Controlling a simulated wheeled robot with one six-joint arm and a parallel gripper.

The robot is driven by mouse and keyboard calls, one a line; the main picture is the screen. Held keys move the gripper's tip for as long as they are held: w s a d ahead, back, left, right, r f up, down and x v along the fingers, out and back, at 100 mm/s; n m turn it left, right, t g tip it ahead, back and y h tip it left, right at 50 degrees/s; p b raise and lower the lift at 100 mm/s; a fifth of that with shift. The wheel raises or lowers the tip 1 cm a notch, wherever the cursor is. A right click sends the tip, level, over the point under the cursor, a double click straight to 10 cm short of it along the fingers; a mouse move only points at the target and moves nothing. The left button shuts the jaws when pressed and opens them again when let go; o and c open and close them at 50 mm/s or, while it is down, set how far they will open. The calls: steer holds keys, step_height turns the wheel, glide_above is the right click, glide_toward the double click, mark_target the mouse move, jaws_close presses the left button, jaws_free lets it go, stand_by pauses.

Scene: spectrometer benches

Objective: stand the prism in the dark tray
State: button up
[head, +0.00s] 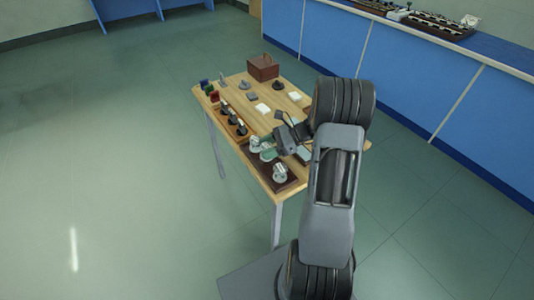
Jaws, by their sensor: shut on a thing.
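The dark tray (292,185) is a low dark brown tray at the near end of the wooden table. Several pale, round-looking pieces (280,171) stand in it. My gripper (272,141) is over the table by the tray's far part, pointing left. It is shut on a small pale green piece (266,144), which looks like the prism. The piece is small and partly covered by the gripper. I cannot tell whether it touches the tray. My arm hides the table's right near side.
An orange-brown rack (226,112) with several dark pieces lies along the table's left edge. Small coloured blocks (210,92) stand beyond it. A brown box (263,67) is at the far end. A blue bench (430,90) runs behind.

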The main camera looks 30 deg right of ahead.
steer(key=shift+f, duration=1.4)
